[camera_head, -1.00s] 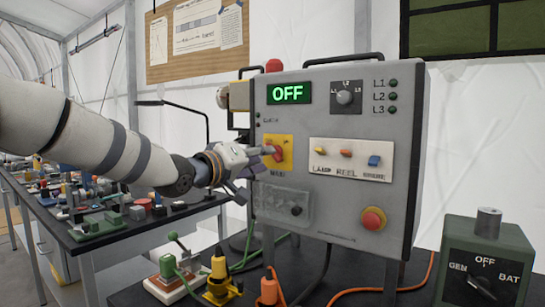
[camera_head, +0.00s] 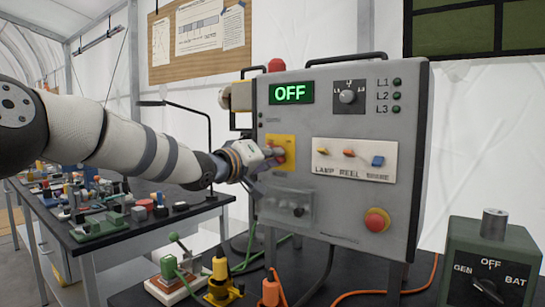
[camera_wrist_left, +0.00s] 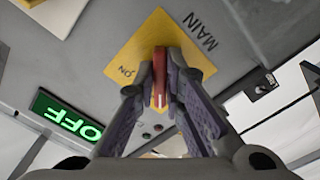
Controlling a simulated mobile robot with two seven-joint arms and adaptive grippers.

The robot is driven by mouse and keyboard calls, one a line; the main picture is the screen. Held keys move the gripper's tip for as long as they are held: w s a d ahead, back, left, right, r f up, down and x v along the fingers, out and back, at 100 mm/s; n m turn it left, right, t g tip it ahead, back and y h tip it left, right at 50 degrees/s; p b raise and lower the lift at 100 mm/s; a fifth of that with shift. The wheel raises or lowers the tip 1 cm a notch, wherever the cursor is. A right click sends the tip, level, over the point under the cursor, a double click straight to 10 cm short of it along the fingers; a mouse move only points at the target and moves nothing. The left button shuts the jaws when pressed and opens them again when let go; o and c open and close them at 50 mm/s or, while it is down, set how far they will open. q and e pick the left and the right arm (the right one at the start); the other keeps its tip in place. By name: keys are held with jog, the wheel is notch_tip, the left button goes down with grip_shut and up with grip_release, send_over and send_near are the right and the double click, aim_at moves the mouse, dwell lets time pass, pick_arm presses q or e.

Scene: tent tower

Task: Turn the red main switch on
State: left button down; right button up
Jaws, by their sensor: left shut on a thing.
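The red main switch (camera_wrist_left: 159,78) sits on a yellow plate (camera_head: 290,143) on the left part of the grey control panel (camera_head: 405,205). In the left wrist view its handle stands between the two fingers of my left gripper (camera_wrist_left: 160,95), which is shut on it. The plate there carries the words MAIN and ON, and the handle does not point at the ON mark. In the head view my left gripper (camera_head: 272,156) covers most of the handle. The green display (camera_head: 291,93) reads OFF. My right gripper is not in view.
A rotary selector (camera_head: 347,96), a white plate with small toggles (camera_head: 353,160) and a red round button (camera_head: 377,221) share the panel. A clear cover (camera_head: 287,206) lies below the switch. A green GEN/OFF/BAT box (camera_head: 487,265) stands right. A cluttered table (camera_head: 135,235) is at left.

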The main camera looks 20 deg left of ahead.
pick_arm(q)
jog(key=shift+m, duration=0.3)
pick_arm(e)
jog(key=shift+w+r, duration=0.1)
pick_arm(q)
jog(key=shift+w+a+m+p, duration=0.1)
jog(key=shift+a+m+p, duration=0.1)
jog(key=shift+m, duration=4.05)
jog(key=shift+w+a+m+p, duration=0.1)
jog(key=shift+a+m, duration=0.1)
jog(key=shift+m, duration=4.05)
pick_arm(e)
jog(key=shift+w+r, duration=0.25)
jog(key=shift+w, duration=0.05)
pick_arm(q)
jog(key=c, duration=1.7)
grip_release()
